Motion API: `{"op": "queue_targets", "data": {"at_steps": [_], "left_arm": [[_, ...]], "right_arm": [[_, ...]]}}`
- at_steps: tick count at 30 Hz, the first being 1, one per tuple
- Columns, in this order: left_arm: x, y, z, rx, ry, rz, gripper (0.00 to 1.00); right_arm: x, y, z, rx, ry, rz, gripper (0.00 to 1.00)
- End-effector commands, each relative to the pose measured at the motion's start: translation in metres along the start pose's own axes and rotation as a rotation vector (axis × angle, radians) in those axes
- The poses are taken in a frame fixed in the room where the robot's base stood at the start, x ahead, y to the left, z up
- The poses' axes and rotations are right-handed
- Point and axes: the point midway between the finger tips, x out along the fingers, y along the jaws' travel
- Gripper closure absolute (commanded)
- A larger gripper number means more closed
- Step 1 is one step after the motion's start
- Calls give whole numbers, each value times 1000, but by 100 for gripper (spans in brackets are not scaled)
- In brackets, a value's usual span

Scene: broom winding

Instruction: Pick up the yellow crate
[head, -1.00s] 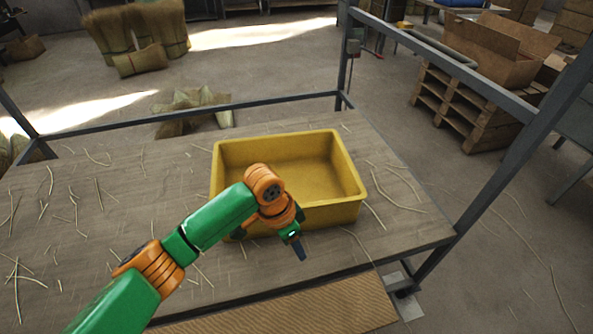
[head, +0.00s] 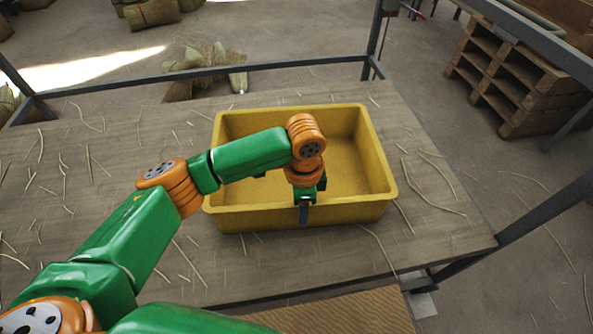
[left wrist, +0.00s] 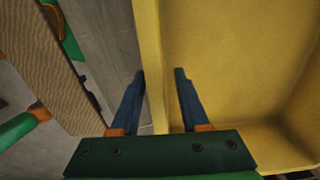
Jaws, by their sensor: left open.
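The yellow crate (head: 350,212) stands upright on the table, open at the top and empty where I can see inside. It also shows in the left wrist view (left wrist: 235,60). My left gripper (head: 304,210) is at the middle of the crate's near wall. In the left wrist view my left gripper (left wrist: 160,72) is open, with one blue finger outside the wall and the other inside. The wall runs between the fingers, with gaps visible, so it is not gripped. My arm hides part of the crate's interior. My right gripper is not in view.
The wooden table (head: 130,130) carries scattered straw strands. A grey metal rail (head: 200,74) runs along its far edge, and a frame post (head: 375,40) rises at the back. A ribbed brown mat (head: 345,312) lies at the front. Wooden pallets (head: 520,80) stand on the floor at right.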

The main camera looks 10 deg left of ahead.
Motion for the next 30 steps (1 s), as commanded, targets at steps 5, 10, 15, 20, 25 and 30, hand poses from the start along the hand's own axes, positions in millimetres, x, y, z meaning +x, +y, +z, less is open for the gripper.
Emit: {"op": "queue_targets", "data": {"at_steps": [5,10,15,20,25,30], "left_arm": [[12,0,0,0,1,0,55],[12,0,0,0,1,0,66],[11,0,0,0,1,-1,100],[11,0,0,0,1,-1,100],[11,0,0,0,1,-1,100],[11,0,0,0,2,-1,100]], "right_arm": [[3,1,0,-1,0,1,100],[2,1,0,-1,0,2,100],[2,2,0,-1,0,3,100],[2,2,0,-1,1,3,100],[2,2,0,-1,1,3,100],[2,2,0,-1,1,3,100]]}}
